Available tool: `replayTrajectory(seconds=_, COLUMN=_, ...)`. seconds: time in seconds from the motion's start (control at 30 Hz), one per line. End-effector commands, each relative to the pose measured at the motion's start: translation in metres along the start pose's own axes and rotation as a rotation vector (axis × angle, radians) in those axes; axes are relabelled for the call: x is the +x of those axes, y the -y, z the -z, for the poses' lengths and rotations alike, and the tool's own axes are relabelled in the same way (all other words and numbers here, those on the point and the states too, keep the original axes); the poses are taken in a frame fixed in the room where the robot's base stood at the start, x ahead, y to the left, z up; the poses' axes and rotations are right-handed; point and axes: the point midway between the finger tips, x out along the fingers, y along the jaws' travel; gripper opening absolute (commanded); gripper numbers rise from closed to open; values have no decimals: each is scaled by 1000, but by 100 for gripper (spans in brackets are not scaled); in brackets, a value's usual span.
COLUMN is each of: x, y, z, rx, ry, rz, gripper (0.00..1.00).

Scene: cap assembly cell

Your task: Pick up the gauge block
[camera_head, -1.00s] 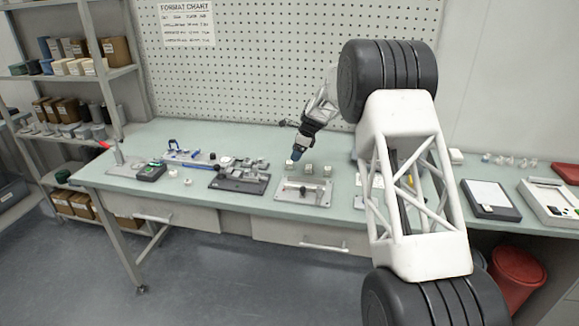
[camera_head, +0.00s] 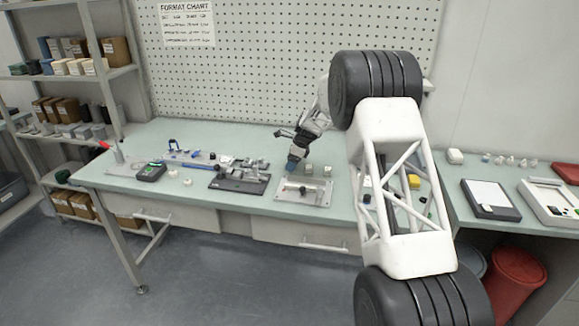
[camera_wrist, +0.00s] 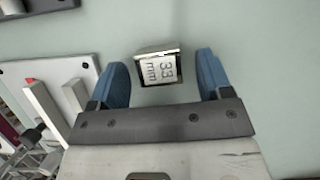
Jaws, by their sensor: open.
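I cannot tell how far the fingertips are above the bench. In the head view my gripper (camera_head: 295,161) points down at the bench behind the fixture plate and hides this block. Two similar small blocks (camera_head: 308,168) (camera_head: 327,170) stand just to its right.
A light fixture plate (camera_head: 318,200) lies in front of my gripper. A dark fixture (camera_head: 240,183) is to its left. A grey plate with white uprights (camera_wrist: 45,72) is close to the left finger in the wrist view. The bench right of the block is clear there.

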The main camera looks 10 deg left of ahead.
Motion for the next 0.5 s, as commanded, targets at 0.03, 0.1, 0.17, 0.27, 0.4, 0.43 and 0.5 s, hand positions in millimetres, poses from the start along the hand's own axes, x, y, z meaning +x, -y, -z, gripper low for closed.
replayTrajectory(seconds=0.03, x=0, y=0, z=0, rx=0, ry=0, rz=0, gripper=72)
replayTrajectory(seconds=0.1, x=0, y=0, z=0, rx=0, ry=0, rz=0, gripper=72)
replayTrajectory(seconds=0.17, x=0, y=0, z=0, rx=0, ry=0, rz=0, gripper=72)
replayTrajectory(seconds=0.27, x=0, y=0, z=0, rx=0, ry=0, rz=0, gripper=72)
replayTrajectory(seconds=0.4, x=0, y=0, z=0, rx=0, ry=0, rz=0, gripper=72)
replayTrajectory(seconds=0.43, x=0, y=0, z=0, rx=0, ry=0, rz=0, gripper=72)
replayTrajectory(seconds=0.5, x=-1, y=0, z=0, rx=0, ry=0, rz=0, gripper=65)
